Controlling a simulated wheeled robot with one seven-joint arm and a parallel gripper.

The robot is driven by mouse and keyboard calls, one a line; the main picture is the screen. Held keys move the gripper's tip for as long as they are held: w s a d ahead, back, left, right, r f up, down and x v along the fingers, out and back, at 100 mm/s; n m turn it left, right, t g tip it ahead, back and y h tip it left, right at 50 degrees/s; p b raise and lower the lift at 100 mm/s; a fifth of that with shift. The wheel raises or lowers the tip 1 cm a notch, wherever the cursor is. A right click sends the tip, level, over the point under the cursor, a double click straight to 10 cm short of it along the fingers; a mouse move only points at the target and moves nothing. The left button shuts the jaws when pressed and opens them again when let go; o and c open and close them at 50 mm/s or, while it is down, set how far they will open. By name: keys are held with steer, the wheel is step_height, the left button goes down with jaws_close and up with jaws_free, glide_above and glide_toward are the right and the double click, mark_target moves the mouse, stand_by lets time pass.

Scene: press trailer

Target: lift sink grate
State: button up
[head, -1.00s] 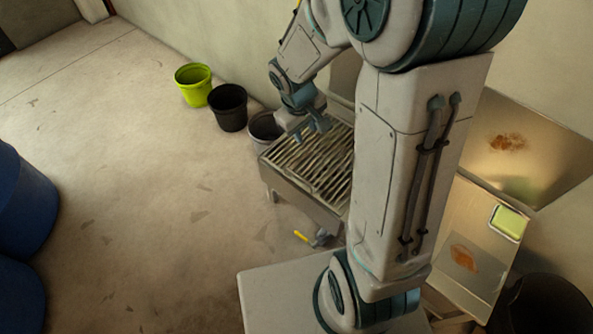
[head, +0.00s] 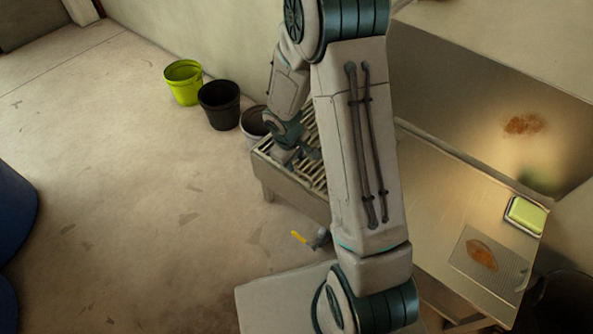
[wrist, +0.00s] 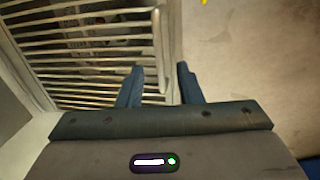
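The sink grate (head: 316,181) is a rack of parallel metal bars lying over the low metal sink (head: 290,197) in the head view; my arm hides much of it. In the wrist view the grate (wrist: 80,47) fills the upper left, with its rounded end bar on the right. My gripper (wrist: 160,68) is open there, with one blue finger on each side of that end bar. I cannot tell whether either finger touches it. In the head view my gripper (head: 311,152) is low over the grate's left part, partly hidden by the wrist.
A green bucket (head: 183,83), a black bucket (head: 219,105) and a grey bucket (head: 252,122) stand along the wall. A metal counter (head: 440,215) with a green sponge in a tray (head: 526,215) is on the right. A yellow-handled valve (head: 300,238) sits below the sink.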

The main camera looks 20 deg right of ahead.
mark_target(297, 169)
steer(key=shift+w+d+f+b, duration=0.1)
steer(key=shift+f+b, duration=0.1)
steer(key=shift+f, duration=0.55)
steer(key=shift+w+d+f+b, duration=0.15)
steer(key=shift+f+b, duration=0.1)
steer(key=shift+f, duration=0.45)
steer(key=shift+w+d+f+b, duration=0.1)
steer(key=shift+f+b, duration=0.1)
steer(key=shift+f, duration=0.55)
steer(key=shift+c, duration=0.3)
jaws_close()
steer(key=shift+r, duration=0.2)
